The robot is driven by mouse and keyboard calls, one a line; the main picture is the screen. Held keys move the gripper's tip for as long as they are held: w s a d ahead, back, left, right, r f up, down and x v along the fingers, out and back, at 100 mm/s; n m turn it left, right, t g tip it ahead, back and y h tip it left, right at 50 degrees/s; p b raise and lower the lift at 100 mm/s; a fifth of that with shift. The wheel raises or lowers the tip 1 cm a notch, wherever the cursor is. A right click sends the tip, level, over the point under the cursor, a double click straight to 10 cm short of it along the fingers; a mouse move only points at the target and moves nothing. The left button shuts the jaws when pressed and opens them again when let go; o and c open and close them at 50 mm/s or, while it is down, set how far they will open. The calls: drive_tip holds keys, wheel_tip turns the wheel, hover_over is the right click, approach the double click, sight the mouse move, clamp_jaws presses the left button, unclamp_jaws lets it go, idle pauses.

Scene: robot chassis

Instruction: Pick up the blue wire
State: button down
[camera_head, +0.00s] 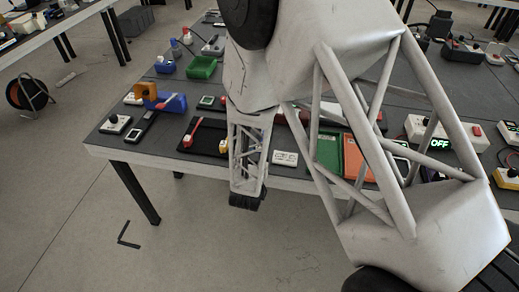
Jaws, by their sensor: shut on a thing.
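My gripper (247,200) shows only as a small dark end below a pale lattice part of my arm, in front of the table's near edge. Its separate fingers do not show clearly. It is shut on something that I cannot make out. I cannot pick out a blue wire in this view. My arm covers the middle of the table and could hide it.
The dark table (105,139) holds a black tray (209,145) with a red item, a blue holder (174,104), a green bin (202,67), a green panel (327,150), an orange panel (354,160) and a box reading OFF (441,144).

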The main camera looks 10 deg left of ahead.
drive_tip(key=shift+r, duration=0.2)
drive_tip(key=shift+r, duration=0.65)
drive_tip(key=shift+s+d+r, duration=0.1)
drive_tip(key=shift+s+r, duration=0.1)
drive_tip(key=shift+r, duration=0.3)
drive_tip(key=shift+s+d+r, duration=0.1)
drive_tip(key=shift+s+r, duration=0.1)
drive_tip(key=shift+r, duration=0.3)
drive_tip(key=s+d+r, duration=0.1)
drive_tip(key=s+d, duration=0.6)
drive_tip(key=s, duration=0.6)
drive_tip(key=shift+s+r, duration=0.15)
